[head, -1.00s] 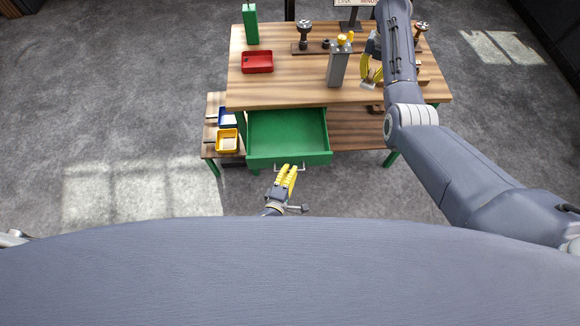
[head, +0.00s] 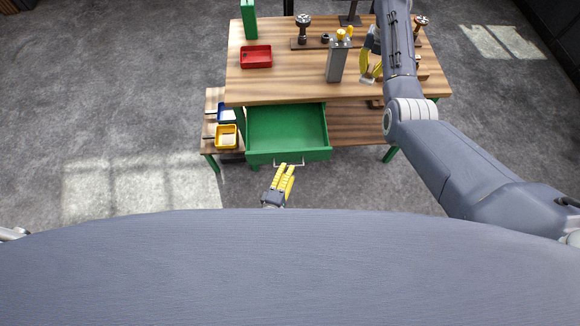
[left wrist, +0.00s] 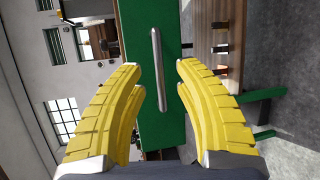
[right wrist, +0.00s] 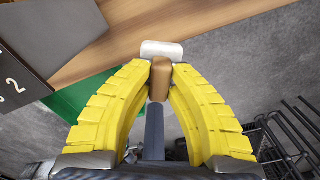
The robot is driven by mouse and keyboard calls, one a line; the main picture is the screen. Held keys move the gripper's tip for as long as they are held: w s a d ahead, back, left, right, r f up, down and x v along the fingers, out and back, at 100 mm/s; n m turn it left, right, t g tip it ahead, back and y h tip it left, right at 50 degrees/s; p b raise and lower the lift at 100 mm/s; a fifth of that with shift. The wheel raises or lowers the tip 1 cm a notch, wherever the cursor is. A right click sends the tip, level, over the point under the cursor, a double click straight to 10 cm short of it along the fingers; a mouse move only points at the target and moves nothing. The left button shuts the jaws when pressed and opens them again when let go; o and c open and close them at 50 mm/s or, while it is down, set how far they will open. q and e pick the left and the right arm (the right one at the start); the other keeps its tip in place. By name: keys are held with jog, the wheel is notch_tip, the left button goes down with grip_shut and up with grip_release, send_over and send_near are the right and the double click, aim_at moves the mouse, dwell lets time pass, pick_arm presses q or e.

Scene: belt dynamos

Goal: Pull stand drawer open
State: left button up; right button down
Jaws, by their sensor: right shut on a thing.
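The green drawer (head: 287,128) under the wooden bench top is pulled part way out, and its empty inside shows. Its metal bar handle (head: 289,164) is on the front face. My left gripper (head: 286,168) is open just in front of the handle. In the left wrist view the handle (left wrist: 157,75) stands upright in the picture, in the gap between the spread yellow fingertips, with neither finger pressed on it. My right gripper (head: 371,79) is over the bench's right part, shut on a small tool (right wrist: 160,78) with a tan shaft and white head.
The bench top (head: 285,85) holds a red tray (head: 256,57), a grey block-shaped stand (head: 338,64) with a yellow top, and a green box (head: 249,19). A low side shelf carries a yellow bin (head: 227,136) and a blue bin (head: 227,113). Floor in front of the drawer is clear.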

pick_arm(q)
jog(key=v, duration=0.9)
jog(key=shift+d, duration=0.1)
